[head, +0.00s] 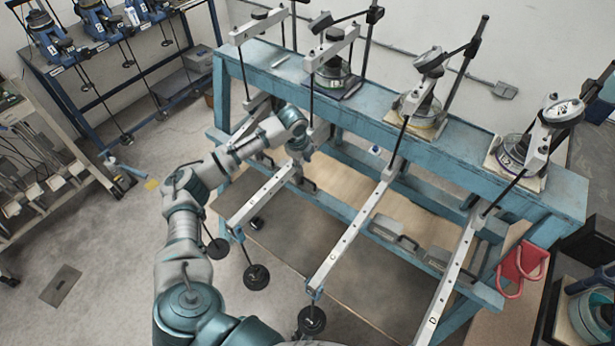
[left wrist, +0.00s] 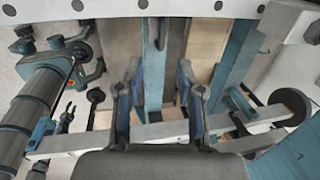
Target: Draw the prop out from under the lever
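Long pale levers reach out from the blue bench in the head view; lever B (head: 262,200), lever C (head: 350,229) and lever D (head: 449,275) show, with dark round weights (head: 257,276) hanging near their outer ends. My left gripper (head: 303,163) is over the inner part of lever B, partly hidden by its own wrist. In the left wrist view its two fingers (left wrist: 158,80) stand apart, with a pale lever bar (left wrist: 75,142) crossing behind them. I cannot tell whether the gripper touches anything. I cannot make out the prop for certain. My right gripper is not in view.
The blue bench (head: 457,140) carries several round devices with upright rods. Dark handles (head: 384,238) show low down between the levers. A red object (head: 523,263) hangs at the bench's right end. The floor (head: 110,250) at the left is mostly clear.

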